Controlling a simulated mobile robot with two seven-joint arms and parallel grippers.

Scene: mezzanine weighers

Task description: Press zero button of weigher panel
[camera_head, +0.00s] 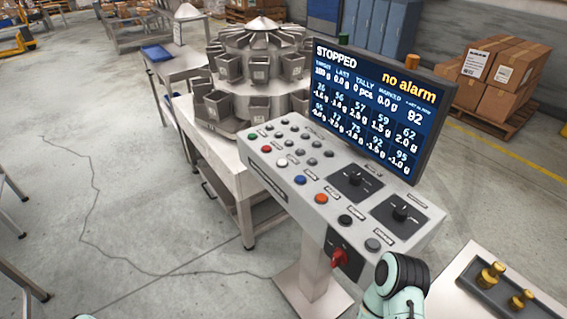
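The weigher panel (300,215) is a sloping light-grey console on a pedestal in the middle of the view. Its front row holds green, red, white (282,162), blue (300,180), orange (321,198), black (345,220) and grey (373,245) buttons, with several dark buttons behind. The labels are too small to read, so I cannot tell which is the zero button. A screen (380,105) above reads STOPPED and no alarm. Part of my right arm shows at the panel's lower right end; no gripper fingers are visible. My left gripper is not in view.
Two black dials (355,181) sit on the panel's right half, and a red rotary switch (339,259) is on its front. A multihead weigher (258,80) stands behind. A side table (470,270) with brass weights (490,275) is at right. The floor at left is mostly clear.

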